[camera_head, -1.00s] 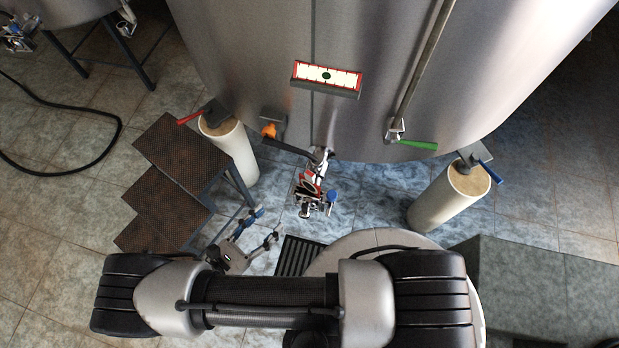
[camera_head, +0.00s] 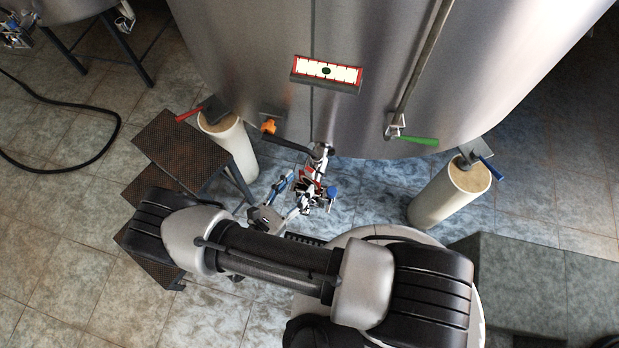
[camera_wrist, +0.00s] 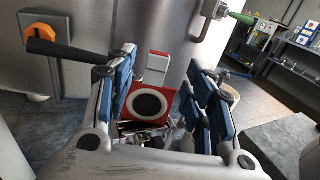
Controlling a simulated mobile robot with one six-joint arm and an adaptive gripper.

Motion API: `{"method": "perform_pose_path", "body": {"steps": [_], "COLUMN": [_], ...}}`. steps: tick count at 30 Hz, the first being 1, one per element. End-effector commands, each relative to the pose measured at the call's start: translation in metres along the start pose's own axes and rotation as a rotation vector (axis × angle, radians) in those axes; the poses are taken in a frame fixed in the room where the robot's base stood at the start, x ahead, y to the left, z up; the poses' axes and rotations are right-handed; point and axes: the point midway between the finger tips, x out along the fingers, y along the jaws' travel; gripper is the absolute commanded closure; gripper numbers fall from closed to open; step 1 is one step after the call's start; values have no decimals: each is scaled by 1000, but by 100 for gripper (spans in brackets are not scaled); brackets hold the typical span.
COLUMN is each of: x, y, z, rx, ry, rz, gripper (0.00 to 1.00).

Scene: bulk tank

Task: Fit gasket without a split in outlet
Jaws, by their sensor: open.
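My gripper (camera_wrist: 162,82) is open, its blue-padded fingers apart with nothing clasped between them. In the head view my gripper (camera_head: 292,193) is just left of the fittings below the tank's outlet (camera_head: 321,154). Between and beyond the fingers in the wrist view is a red square plate (camera_wrist: 149,103) with a dark round centre ringed in white. Metal parts lie below it, partly hidden by my gripper. I cannot make out a separate gasket, or any split, at this size.
The steel tank (camera_head: 350,40) fills the back. A black lever (camera_head: 287,147) and an orange knob (camera_head: 268,126) are at the outlet's left. Brown steps (camera_head: 180,150) stand left, a pale tank leg (camera_head: 440,195) right. Blue-grey floor (camera_head: 370,190) lies open between.

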Motion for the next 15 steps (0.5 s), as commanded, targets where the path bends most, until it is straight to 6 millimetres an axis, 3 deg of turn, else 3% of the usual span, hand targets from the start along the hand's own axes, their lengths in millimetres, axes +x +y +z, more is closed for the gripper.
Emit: {"method": "perform_pose_path", "body": {"steps": [8,15], "x": [40,47], "y": [2,2], "z": [4,5], "rx": [-1,-1], "ry": [-2,-1], "rz": [-5,-1], "gripper": [52,52]}}
